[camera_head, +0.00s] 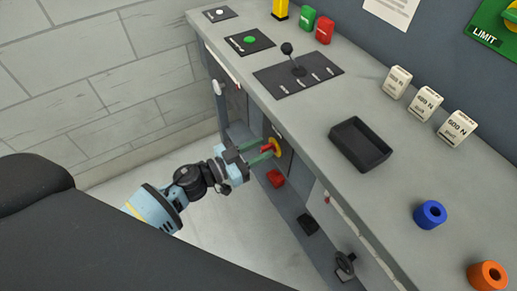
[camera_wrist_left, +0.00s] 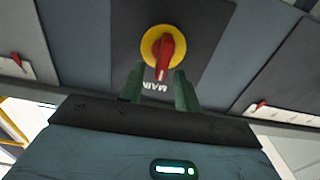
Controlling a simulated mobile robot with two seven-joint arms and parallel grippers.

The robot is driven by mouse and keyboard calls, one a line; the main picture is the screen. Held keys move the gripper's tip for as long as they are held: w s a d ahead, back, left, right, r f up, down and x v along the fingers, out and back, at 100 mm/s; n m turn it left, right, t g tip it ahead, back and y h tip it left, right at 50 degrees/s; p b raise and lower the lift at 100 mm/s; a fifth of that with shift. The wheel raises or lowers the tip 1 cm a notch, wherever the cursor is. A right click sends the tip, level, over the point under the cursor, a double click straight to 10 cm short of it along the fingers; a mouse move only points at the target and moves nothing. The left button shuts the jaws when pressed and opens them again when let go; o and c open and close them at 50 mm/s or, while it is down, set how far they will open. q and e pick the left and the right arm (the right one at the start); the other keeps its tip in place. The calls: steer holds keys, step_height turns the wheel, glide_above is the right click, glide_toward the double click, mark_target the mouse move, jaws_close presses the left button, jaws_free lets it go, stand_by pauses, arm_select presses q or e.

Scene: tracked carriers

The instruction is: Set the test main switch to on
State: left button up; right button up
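The main switch is a red handle on a yellow disc (camera_head: 278,147), set on the bench's front face. In the left wrist view the switch (camera_wrist_left: 166,45) sits on a dark plate, its handle pointing down in the picture toward an upside-down MAIN label (camera_wrist_left: 155,86). My left gripper (camera_head: 262,151) is in front of the switch. In the left wrist view its green fingers (camera_wrist_left: 159,75) are apart, one on each side of the handle's lower end. I see a gap between handle and fingers, so it is not gripped. My right gripper is not in view.
On the bench top are a lever panel (camera_head: 298,75), a black tray (camera_head: 357,148), several white weights, a blue ring (camera_head: 430,214) and an orange ring (camera_head: 487,275). Below the switch are a red block (camera_head: 275,178) and a dark handwheel (camera_head: 345,263). Open floor lies left of the bench.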

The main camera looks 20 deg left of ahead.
arm_select(q)
steer(key=shift+c, duration=0.3)
jaws_close()
